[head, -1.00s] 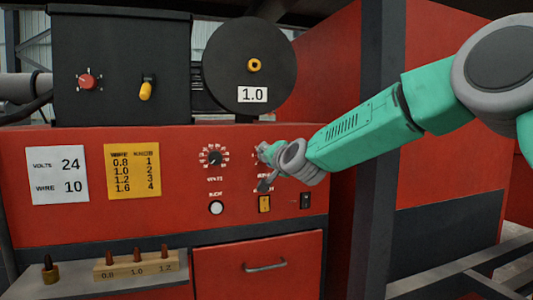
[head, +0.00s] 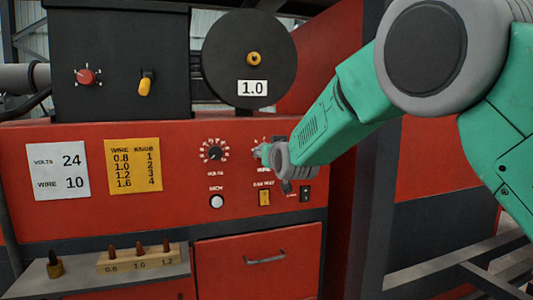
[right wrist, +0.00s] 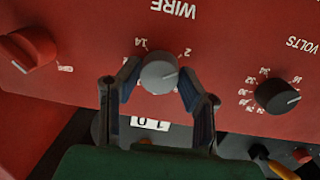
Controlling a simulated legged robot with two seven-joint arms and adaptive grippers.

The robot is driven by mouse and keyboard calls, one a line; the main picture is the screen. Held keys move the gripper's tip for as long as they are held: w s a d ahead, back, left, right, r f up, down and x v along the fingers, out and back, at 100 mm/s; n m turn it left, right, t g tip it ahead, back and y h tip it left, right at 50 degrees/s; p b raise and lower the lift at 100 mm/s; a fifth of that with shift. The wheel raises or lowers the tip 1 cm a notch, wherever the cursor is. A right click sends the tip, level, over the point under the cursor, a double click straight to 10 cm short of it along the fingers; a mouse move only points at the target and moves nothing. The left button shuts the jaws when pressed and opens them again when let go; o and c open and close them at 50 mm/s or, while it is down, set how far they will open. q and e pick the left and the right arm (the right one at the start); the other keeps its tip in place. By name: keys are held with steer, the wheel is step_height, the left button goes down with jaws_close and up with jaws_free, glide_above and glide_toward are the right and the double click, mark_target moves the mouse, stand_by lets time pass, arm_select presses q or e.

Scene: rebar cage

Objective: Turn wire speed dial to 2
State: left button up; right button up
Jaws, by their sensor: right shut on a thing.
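The wire speed dial is a grey round knob (right wrist: 159,76) under the upside-down word WIRE in the right wrist view. Printed marks, among them a 2, lie around it. Its pale pointer line faces right in that view, a little off the 2. My right gripper (right wrist: 159,92) has one finger on each side of the knob and is shut on it. In the head view my right gripper (head: 262,152) is at the red panel (head: 100,215) and hides most of the dial. My left gripper is not in view.
The black volts dial (head: 213,150) is beside the wire dial, and also shows in the right wrist view (right wrist: 277,96). A red knob (right wrist: 28,48) is on its other side. A white button (head: 217,201) and yellow switch (head: 264,197) lie below. A yellow chart (head: 134,166) is at left.

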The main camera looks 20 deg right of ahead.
steer(key=shift+f+n, duration=0.45)
steer(key=shift+n, duration=0.65)
steer(key=o, duration=1.1)
steer(key=shift+r, duration=0.15)
steer(key=shift+r, duration=0.1)
steer(key=s, duration=1.1)
steer(key=shift+s+a+r, duration=0.3)
steer(key=shift+s+a, duration=0.05)
steer(key=shift+s, duration=0.05)
